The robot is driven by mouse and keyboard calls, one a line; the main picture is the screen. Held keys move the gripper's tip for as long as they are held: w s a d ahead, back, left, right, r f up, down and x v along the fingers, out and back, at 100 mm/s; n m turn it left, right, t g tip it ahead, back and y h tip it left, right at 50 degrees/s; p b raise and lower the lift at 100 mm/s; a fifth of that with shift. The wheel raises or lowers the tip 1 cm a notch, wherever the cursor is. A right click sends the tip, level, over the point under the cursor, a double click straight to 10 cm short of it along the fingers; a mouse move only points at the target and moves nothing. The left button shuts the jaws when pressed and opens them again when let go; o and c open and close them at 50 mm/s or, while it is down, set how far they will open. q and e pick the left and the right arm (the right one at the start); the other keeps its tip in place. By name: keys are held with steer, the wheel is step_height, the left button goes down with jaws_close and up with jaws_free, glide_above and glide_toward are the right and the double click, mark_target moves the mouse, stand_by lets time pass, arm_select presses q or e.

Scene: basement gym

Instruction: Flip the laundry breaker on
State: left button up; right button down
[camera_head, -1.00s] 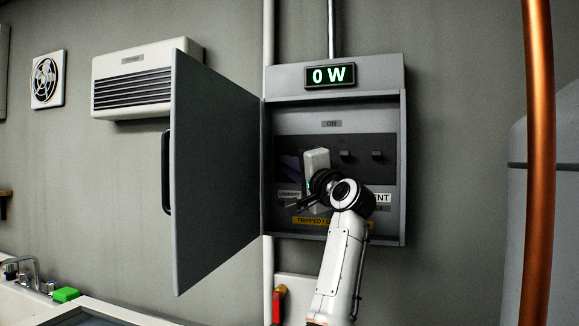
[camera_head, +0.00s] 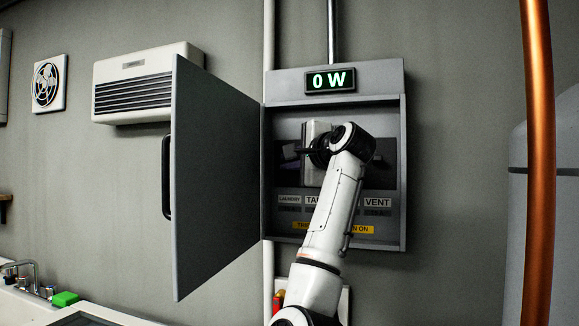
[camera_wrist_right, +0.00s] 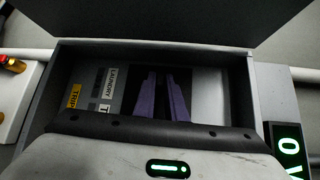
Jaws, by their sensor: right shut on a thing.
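The open grey breaker box (camera_head: 398,225) is on the wall in the head view. Its LAUNDRY label (camera_head: 289,199) is at the left of the label row; it also shows in the wrist view (camera_wrist_right: 109,82). My right gripper (camera_head: 289,152) is inside the box, above that label. Its purple fingers (camera_wrist_right: 164,98) are close together in the wrist view, in line with the label. They are shut on the laundry breaker's lever, which the fingers hide, so its position cannot be read. My left gripper is not in view.
The box door (camera_head: 215,175) stands open to the left. The display (camera_head: 330,78) reads 0 W. A VENT label (camera_head: 377,203) and a partly covered yellow trip notice (camera_head: 361,229) are in the box. A copper pipe (camera_head: 538,160) runs at the right.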

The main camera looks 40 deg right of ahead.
steer(key=shift+d+r+m+g+y, duration=0.1)
steer(key=shift+r+m+g+y, duration=0.35)
steer(key=shift+m+g, duration=0.2)
steer(key=c, duration=1.8)
jaws_free()
steer(key=shift+w, duration=0.1)
steer(key=b+v, duration=0.3)
steer(key=v, duration=0.7)
